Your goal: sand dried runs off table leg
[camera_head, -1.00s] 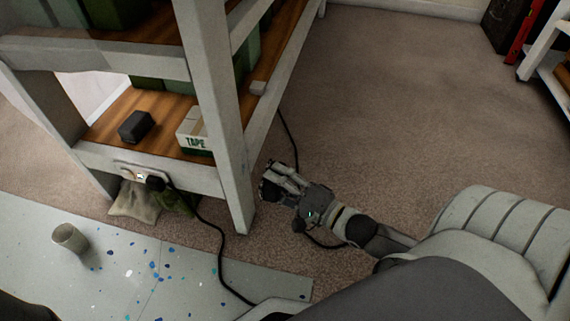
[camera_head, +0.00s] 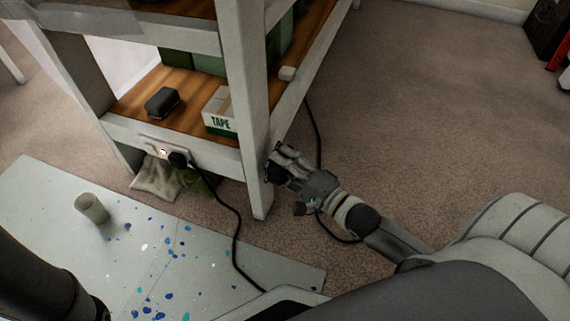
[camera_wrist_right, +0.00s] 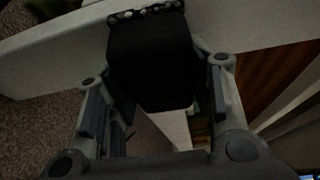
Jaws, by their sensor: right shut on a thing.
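The white table leg (camera_head: 252,115) nearest me stands upright on the carpet; it also crosses the upper part of the right wrist view (camera_wrist_right: 50,58). My right gripper (camera_head: 276,164) is at the right side of the leg's lower part. It is shut on a dark block (camera_wrist_right: 150,65), which looks like a sanding block. The block's far edge is at the leg; I cannot tell whether it touches. Dried runs cannot be made out on the leg. My left arm shows dark at the lower left of the head view, with its gripper out of frame.
The lower shelf holds another dark block (camera_head: 162,102) and a tape box (camera_head: 219,112). A power strip (camera_head: 164,151) has a black cable (camera_head: 238,222) running down to the floor. A cup (camera_head: 92,208) stands on the paint-spotted sheet (camera_head: 50,215).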

